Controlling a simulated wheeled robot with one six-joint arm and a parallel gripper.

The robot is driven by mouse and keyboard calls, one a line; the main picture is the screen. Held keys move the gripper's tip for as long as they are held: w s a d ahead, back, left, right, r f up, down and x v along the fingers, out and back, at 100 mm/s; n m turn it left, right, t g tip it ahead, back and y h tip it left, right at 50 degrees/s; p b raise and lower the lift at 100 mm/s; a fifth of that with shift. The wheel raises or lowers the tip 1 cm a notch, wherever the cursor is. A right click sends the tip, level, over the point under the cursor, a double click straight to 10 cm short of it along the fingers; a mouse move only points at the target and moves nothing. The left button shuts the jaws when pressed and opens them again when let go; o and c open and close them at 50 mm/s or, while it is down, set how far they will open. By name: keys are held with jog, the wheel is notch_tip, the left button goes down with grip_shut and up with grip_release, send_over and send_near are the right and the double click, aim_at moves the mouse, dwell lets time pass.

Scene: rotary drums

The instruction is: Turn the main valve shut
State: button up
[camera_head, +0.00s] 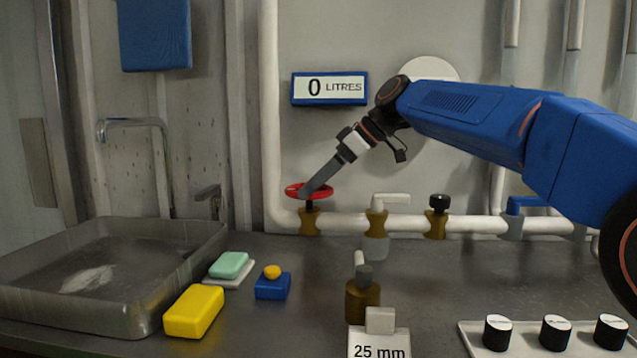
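A red handwheel valve (322,194) sits on a brass body (310,222) at the left end of the white horizontal pipe. Which valve is the main one is not labelled; this wheel is the largest. My gripper (308,188) reaches down from the upper right, its grey fingers overlapping the wheel's near rim. I cannot tell whether the fingers touch or clasp the rim, or how far apart they are. A display (330,88) above reads "0 LITRES".
Along the pipe stand a white-lever valve (390,199), a black-knob valve (438,203) and a blue-handled valve (525,203). A brass fitting (362,300) stands in front. A sink (110,300), a yellow sponge (193,311) and a blue block (273,287) are left. Black-sided caps (556,333) sit front right.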

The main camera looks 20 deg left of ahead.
jog(key=shift+a+f, duration=0.1)
jog(key=shift+c, duration=0.6)
jog(key=c, duration=0.7)
jog(key=shift+s+m, duration=0.15)
jog(key=shift+m, duration=0.15)
jog(key=shift+s+m+t, duration=0.25)
jog(key=shift+m+t, duration=0.55)
jog(key=shift+m, duration=0.1)
jog(key=m+t, duration=0.2)
jog(key=m, duration=0.1)
jog(key=shift+s+a+t+h, duration=0.15)
jog(key=shift+s+t+h, duration=0.15)
jog(key=shift+h, duration=0.1)
jog(key=m, duration=0.1)
jog(key=m+t+h, duration=0.1)
jog(key=m+t, duration=0.1)
jog(key=m, duration=0.1)
jog(key=shift+s+a+h, duration=0.2)
jog(key=shift+s+h, duration=0.05)
jog(key=shift+h, duration=0.15)
jog(key=shift+s+a+m+t+h, duration=0.1)
jog(key=shift+a+m+t+h, duration=0.1)
jog(key=shift+m+t+h, duration=1)
jog(key=shift+m+y, duration=0.3)
jog(key=shift+m, duration=0.2)
